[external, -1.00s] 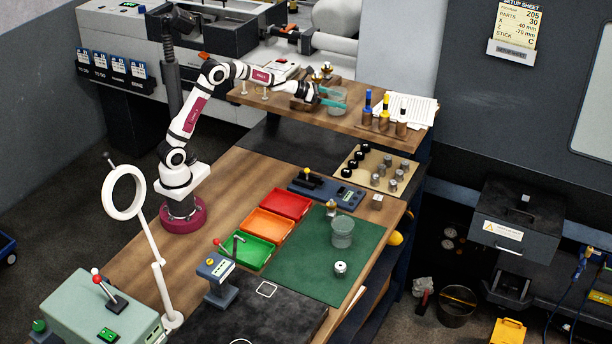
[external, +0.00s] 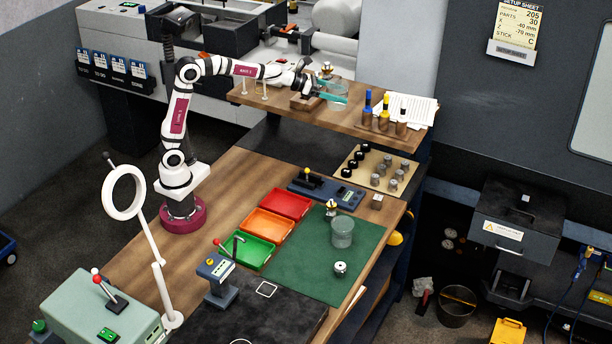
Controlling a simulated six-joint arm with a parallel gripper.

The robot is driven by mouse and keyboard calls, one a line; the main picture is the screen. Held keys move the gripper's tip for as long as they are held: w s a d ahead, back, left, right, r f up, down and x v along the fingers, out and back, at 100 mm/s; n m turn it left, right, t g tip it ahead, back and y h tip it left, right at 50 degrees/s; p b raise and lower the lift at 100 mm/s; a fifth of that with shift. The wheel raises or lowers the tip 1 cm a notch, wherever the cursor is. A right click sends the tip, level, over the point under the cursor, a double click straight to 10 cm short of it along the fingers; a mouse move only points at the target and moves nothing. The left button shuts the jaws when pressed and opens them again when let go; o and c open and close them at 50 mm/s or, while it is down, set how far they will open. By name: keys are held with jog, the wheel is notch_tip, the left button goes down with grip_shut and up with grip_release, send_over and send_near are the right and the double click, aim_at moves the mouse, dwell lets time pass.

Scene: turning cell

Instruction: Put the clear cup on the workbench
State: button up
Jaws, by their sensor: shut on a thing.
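My gripper (external: 328,92), with teal fingers, is shut on a clear cup (external: 339,95) at the upper wooden shelf. The cup looks upright; I cannot tell how far its base is above the shelf. A second clear container (external: 342,232) stands upright on the green mat (external: 295,262) on the workbench (external: 225,180), with nothing gripping it.
Brown holders with marker-like tools (external: 384,117) and papers (external: 415,108) lie right of the cup on the shelf (external: 285,109). Below are a board of knobs and metal parts (external: 378,168), a dark control box (external: 325,190), coloured trays (external: 268,224) and a metal part (external: 340,268).

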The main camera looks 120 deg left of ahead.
jog(key=w+d+r+m+t+h, duration=0.1)
jog(key=w+d+m+h, duration=0.15)
jog(key=d, duration=0.85)
jog(key=w+d+r+m+t+h, duration=0.1)
jog(key=d+m+h, duration=0.25)
jog(key=d, duration=0.85)
jog(key=s+d+f+m+h, duration=0.1)
jog(key=s+d+m+h, duration=0.15)
jog(key=d, duration=0.55)
jog(key=s+d+m+h, duration=0.1)
jog(key=s+d+h, duration=0.15)
jog(key=d, duration=0.55)
jog(key=m+g+h, duration=0.6)
jog(key=m+h, duration=0.2)
send_over(314, 254)
notch_tip(314, 254, down, 34)
jog(key=shift+r, duration=0.1)
jog(key=shift+f, duration=2)
jog(key=shift+f, duration=0.15)
